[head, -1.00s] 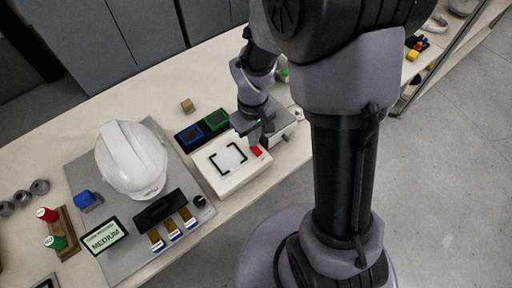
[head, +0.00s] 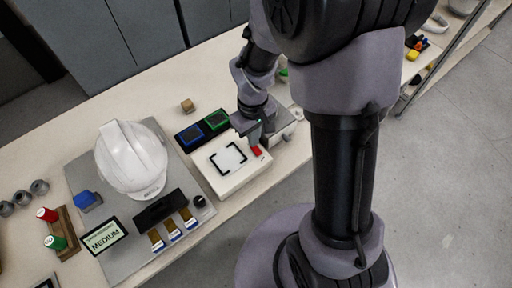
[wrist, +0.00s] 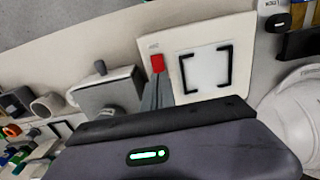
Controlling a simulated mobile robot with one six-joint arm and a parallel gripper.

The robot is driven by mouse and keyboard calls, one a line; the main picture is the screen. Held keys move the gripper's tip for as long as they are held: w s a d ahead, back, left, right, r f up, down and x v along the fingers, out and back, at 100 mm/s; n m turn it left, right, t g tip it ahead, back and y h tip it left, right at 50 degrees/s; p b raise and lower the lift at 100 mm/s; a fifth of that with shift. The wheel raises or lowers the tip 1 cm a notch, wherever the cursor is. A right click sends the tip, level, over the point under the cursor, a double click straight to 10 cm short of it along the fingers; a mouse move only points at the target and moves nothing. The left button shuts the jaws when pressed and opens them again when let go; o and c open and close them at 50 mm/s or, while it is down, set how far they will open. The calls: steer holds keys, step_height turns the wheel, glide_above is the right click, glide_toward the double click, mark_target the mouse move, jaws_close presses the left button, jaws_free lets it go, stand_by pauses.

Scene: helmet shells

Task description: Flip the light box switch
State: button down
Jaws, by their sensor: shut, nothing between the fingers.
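The light box (head: 222,183) is a white box with black corner brackets around a pale square on its top. Its red switch (head: 257,151) sits near the box's right edge. In the wrist view the light box (wrist: 233,45) is at upper right, with the red switch (wrist: 157,63) on its left side. My gripper (head: 254,143) is shut and empty, its fingertips pointing down right at the switch. In the wrist view the gripper's fingertips (wrist: 158,80) end just below the red switch. I cannot tell whether they touch it.
A grey device (head: 281,130) stands close right of my gripper. Blue and green bins (head: 203,129) are behind the light box. A white helmet (head: 131,158) stands on a grey board to the left.

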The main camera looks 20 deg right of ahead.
steer(key=shift+f+b, duration=0.75)
steer(key=shift+f, duration=0.15)
stand_by(0.4)
steer(key=shift+r, duration=0.1)
step_height(320, 180, up, 7)
steer(key=p, duration=0.6)
step_height(320, 180, up, 7)
steer(key=m+t, duration=0.2)
glide_above(252, 150)
steer(key=s+a+r+m+t+y, duration=0.1)
steer(key=s+r+m+t, duration=0.1)
steer(key=s+r, duration=0.4)
steer(key=s+a+r+m+t+y+b, duration=0.1)
steer(key=s+a+r+m, duration=0.1)
steer(key=s+r+m, duration=0.2)
step_height(252, 150, up, 2)
steer(key=shift+s+r+t+b, duration=0.15)
steer(key=shift+s+t+b, duration=0.2)
steer(key=shift+s, duration=0.65)
